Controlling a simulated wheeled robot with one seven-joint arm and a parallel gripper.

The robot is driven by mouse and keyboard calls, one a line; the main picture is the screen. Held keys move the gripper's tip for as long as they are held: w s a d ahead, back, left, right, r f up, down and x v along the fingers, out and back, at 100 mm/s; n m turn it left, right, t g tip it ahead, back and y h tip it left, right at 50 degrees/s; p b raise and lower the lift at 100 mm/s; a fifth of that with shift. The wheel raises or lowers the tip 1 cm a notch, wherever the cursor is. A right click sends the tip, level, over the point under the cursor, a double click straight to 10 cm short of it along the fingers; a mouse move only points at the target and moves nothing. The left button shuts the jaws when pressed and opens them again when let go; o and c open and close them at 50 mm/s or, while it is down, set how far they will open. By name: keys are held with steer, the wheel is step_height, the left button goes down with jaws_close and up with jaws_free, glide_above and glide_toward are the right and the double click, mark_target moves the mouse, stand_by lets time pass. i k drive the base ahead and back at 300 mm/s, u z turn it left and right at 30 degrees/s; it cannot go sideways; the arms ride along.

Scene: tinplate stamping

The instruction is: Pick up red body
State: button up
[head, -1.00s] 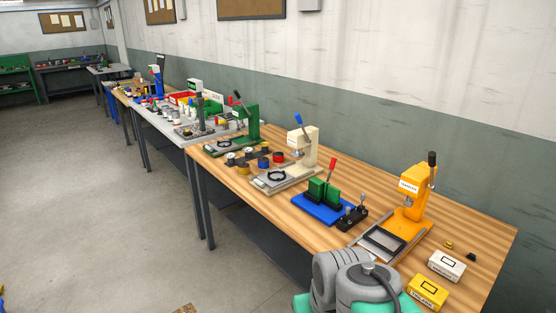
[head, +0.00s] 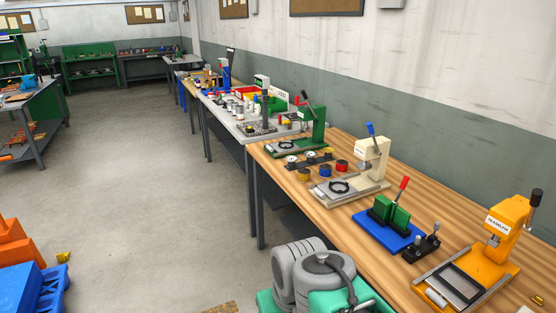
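A small red round body (head: 341,166) sits on the wooden bench (head: 345,230), left of the cream press (head: 370,165). It stands close to a blue round piece (head: 327,169) and a yellow one (head: 329,153), with a brass-coloured one (head: 304,174) further left. It is small in the view, so its detail cannot be made out. My gripper is not in view; only grey and green links of my arm show at the bottom centre, apart from the red body.
A green press (head: 312,130) stands behind the small pieces. A blue fixture with green blocks (head: 388,228) and an orange press (head: 492,245) stand nearer along the bench. Blue (head: 28,292) and orange (head: 14,243) bins are at lower left. The floor left of the bench is largely clear.

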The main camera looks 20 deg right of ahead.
mark_target(342, 166)
steer(key=u, duration=0.6)
steer(key=i, duration=2.25)
steer(key=z, duration=1.4)
steer(key=i, duration=1.2)
steer(key=z, duration=0.3)
